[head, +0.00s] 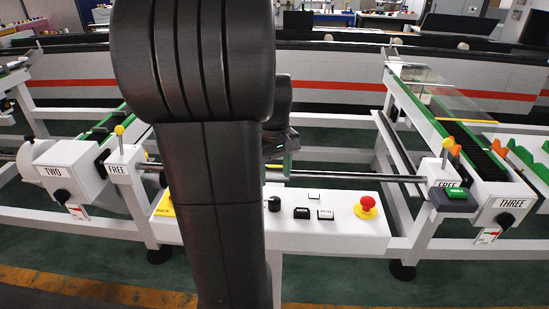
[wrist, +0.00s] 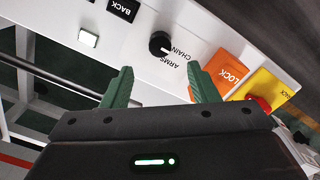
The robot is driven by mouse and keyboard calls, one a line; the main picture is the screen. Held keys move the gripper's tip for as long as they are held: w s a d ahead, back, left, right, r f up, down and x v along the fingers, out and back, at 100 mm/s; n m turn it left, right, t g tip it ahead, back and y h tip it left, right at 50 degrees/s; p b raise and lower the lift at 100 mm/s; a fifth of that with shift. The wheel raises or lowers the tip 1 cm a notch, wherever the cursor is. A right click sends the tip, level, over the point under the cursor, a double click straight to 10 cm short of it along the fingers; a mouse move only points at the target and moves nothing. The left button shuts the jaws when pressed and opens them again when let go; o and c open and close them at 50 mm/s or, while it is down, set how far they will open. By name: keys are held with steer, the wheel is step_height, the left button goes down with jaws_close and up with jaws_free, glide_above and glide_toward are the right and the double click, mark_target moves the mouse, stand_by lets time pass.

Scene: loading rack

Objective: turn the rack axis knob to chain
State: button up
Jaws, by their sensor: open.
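The rack axis knob (wrist: 159,43) is a small black knob on the white panel, with the words CHAIN and ARMS printed beside it. I cannot tell which word it points at. In the head view the black knob (head: 274,203) shows just right of my arm. My gripper (wrist: 160,84) has two green fingers spread apart with nothing between them. The knob lies beyond the fingertips in the wrist view, apart from them. In the head view part of my gripper (head: 287,165) shows above the panel, and my arm hides much of it.
An orange LOCK plate (wrist: 226,71) and a yellow plate (wrist: 272,88) are near the right finger. A black BACK button (wrist: 123,9) and a white button (wrist: 88,38) are left of the knob. A red mushroom button (head: 366,207) stands at the panel's right. A grey rail (head: 350,178) runs behind the panel.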

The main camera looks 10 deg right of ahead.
step_height(320, 180, up, 5)
glide_above(275, 200)
steer(key=shift+w, duration=0.1)
steer(key=shift+f, duration=0.1)
step_height(275, 200, down, 14)
steer(key=shift+r+p, duration=0.15)
steer(key=shift+p, duration=0.15)
stand_by(0.4)
stand_by(0.3)
